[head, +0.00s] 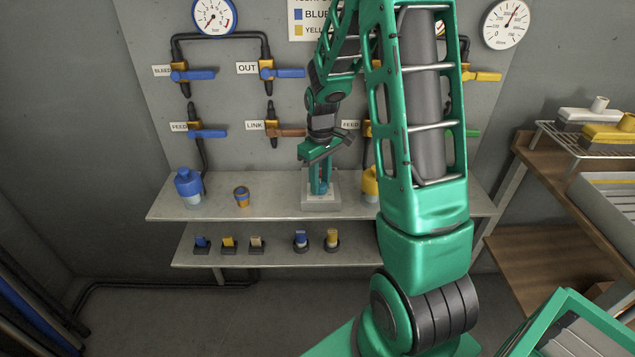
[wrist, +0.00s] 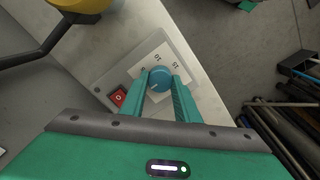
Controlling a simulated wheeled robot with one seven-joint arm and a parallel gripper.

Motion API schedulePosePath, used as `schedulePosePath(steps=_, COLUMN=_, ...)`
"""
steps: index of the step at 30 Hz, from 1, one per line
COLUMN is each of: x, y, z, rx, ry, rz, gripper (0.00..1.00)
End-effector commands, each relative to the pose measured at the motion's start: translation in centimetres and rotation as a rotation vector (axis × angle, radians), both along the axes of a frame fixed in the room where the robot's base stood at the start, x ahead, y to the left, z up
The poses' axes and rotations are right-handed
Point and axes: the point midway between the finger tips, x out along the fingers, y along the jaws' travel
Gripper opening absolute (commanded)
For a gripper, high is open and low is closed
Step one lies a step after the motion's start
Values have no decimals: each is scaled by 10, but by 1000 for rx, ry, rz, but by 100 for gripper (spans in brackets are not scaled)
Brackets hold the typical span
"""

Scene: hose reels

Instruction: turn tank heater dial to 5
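The tank heater (head: 321,201) is a pale box on the upper shelf in the head view. In the wrist view its light panel (wrist: 136,72) carries a round blue dial (wrist: 160,79) with a printed scale beside it. My gripper (wrist: 162,77) points down at the panel, one finger on each side of the dial. The fingers are very close to its sides; I cannot tell whether they press on it. In the head view my gripper (head: 319,188) hides the dial.
A red switch (wrist: 118,97) marked 0 sits beside the dial. A yellow-topped bottle (head: 370,184) stands just right of the heater. A small blue and yellow part (head: 241,197) and a blue bottle (head: 188,187) stand to the left. Valves and hoses are on the wall panel behind.

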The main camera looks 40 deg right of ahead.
Motion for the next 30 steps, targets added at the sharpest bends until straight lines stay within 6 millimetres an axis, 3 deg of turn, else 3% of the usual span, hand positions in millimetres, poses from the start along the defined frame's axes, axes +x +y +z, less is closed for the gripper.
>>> schedulePosePath(steps=14, x=0, y=-1, z=0, rx=-1, ry=-1, rz=-83, gripper=6)
schedulePosePath(steps=30, x=0, y=0, z=1, rx=0, ry=-1, rz=-546, gripper=6)
